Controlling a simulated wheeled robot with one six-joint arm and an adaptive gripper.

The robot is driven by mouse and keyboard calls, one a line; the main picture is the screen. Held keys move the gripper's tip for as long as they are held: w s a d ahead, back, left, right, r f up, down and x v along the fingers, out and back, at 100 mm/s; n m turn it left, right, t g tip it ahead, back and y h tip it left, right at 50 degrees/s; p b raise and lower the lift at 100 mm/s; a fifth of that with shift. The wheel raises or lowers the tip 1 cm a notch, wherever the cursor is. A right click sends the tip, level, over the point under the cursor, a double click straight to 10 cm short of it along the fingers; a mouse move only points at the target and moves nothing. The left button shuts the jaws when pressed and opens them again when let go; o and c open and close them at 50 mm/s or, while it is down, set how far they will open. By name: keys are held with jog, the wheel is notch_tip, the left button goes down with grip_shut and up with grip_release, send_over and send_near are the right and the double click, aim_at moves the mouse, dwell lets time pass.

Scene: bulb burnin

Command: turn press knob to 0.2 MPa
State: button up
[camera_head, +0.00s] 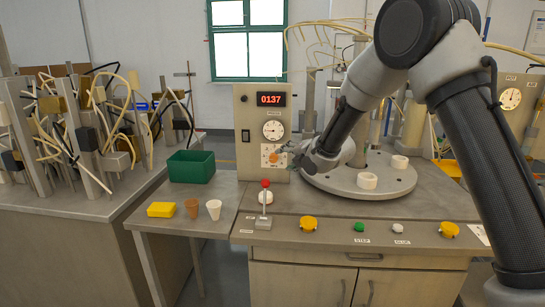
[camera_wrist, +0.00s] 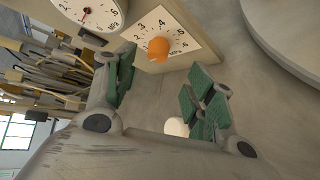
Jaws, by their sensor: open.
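The press knob is likely the orange knob (camera_head: 273,158) on a white numbered plate, low on the front of the beige control box (camera_head: 243,112). In the wrist view the orange knob (camera_wrist: 158,48) stands out from the plate (camera_wrist: 180,35), which is marked with digits such as 3, 4, 5 and 6. A round gauge (camera_head: 273,130) sits above it; it also shows in the wrist view (camera_wrist: 92,12). My gripper (camera_wrist: 160,88) is open with green-padded fingers, and the knob lies beyond the gap between them, apparently untouched. In the head view my gripper (camera_head: 291,150) is just right of the knob.
A round turntable (camera_head: 330,183) with white rings is right of the box. A red-tipped lever (camera_head: 265,200), yellow knobs (camera_head: 309,223) and a green button (camera_head: 359,227) are in front. A green bin (camera_head: 191,167) stands left.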

aim_at(274, 159)
jog(key=x, duration=0.8)
jog(key=shift+a+f, duration=0.15)
jog(key=shift+a, duration=0.25)
jog(key=c, duration=1)
